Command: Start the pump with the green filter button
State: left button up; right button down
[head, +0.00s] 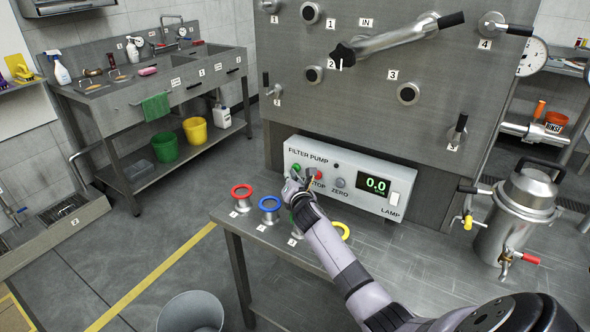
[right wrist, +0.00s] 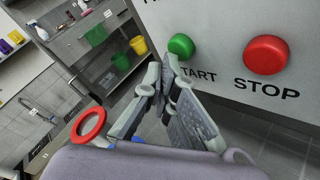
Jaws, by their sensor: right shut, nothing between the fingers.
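The filter pump box (head: 365,186) is a pale panel with a display that reads 0.0. Its round green button (right wrist: 181,46), above the word START, shows whole in the right wrist view. The red button (right wrist: 266,55) above STOP lies to its right; it also shows in the head view (head: 318,175). My right gripper (head: 296,178) is shut and empty in front of the green button, partly hiding that part of the panel. In the right wrist view its fingertips (right wrist: 168,66) end just below and left of the green button; I cannot tell whether they touch. My left gripper is not in view.
Red (head: 241,192), blue (head: 270,204) and yellow (head: 341,231) rings stand on the steel table (head: 238,258) below the box. A metal canister (head: 516,215) stands to the right. A large valve panel (head: 300,80) rises behind. A sink bench (head: 150,80) is farther left.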

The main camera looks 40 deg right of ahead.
jog(key=shift+w+d, duration=0.2)
jog(key=shift+d, duration=0.2)
dwell(0.5)
jog(key=shift+a, duration=0.1)
jog(key=shift+s+a, duration=0.35)
jog(key=shift+a, duration=0.35)
jog(key=shift+s+a+p, duration=0.2)
jog(key=shift+s+a, duration=0.15)
jog(key=shift+a, duration=0.4)
jog(key=shift+s+a+p, duration=0.25)
jog(key=shift+s+a, duration=0.05)
jog(key=shift+a, duration=0.5)
jog(key=shift+s+a+p, duration=0.2)
jog(key=shift+s+a, duration=0.15)
jog(key=shift+a, duration=0.4)
